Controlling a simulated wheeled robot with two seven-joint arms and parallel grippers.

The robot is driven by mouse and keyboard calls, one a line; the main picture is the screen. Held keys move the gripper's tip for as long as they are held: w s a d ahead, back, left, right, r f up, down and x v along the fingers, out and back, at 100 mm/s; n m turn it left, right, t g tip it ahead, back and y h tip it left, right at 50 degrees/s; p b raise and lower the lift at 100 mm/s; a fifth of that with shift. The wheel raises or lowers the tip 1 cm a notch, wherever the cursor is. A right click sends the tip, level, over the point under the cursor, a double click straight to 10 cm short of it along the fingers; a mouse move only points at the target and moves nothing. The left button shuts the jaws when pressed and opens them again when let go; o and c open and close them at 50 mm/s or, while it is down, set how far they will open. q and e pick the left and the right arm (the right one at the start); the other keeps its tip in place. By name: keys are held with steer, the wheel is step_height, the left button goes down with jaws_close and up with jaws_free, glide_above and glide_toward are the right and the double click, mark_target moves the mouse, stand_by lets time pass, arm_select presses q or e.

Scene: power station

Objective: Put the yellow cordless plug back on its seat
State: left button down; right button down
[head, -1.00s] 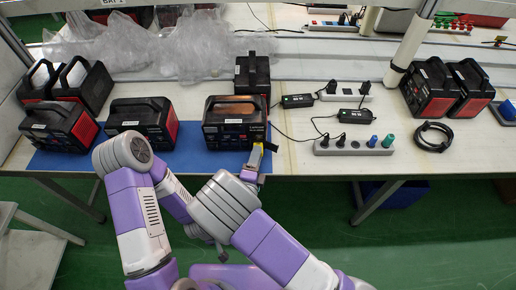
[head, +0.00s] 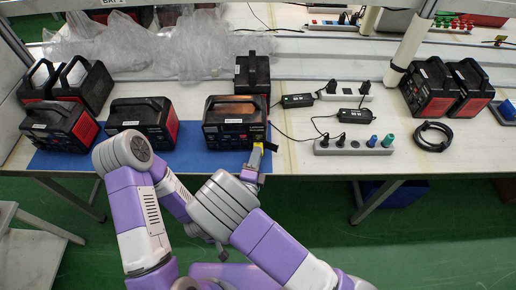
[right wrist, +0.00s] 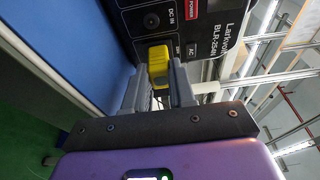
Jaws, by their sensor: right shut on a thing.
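My right gripper (head: 260,151) is shut on the yellow plug (head: 257,148) at the front of a black-and-red power station (head: 222,128). In the right wrist view, the gripper (right wrist: 160,82) has its fingers on either side of the yellow plug (right wrist: 158,66). The plug's far end is at the station's front panel (right wrist: 190,22), below the DC IN port. I cannot tell whether it is in a socket or only close to it. A grey power strip (head: 354,150) to the right holds black, blue and green plugs. My left gripper (head: 222,252) is low, mostly hidden by my right arm.
Other power stations (head: 143,118) stand on the left, and a pair (head: 430,88) at the right. A blue mat (head: 195,160) lies under the front ones. Black adapters (head: 352,116) and a coiled cable (head: 433,136) lie on the table. Plastic wrap (head: 190,45) lies behind.

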steer(key=shift+s, duration=0.25)
steer(key=shift+d+p+v, duration=0.2)
steer(key=shift+p+v, duration=0.15)
steer(key=shift+v, duration=0.6)
steer(key=shift+d+p+v, duration=0.2)
steer(key=shift+p+v, duration=0.1)
steer(key=shift+v, duration=0.6)
steer(key=shift+s, duration=0.1)
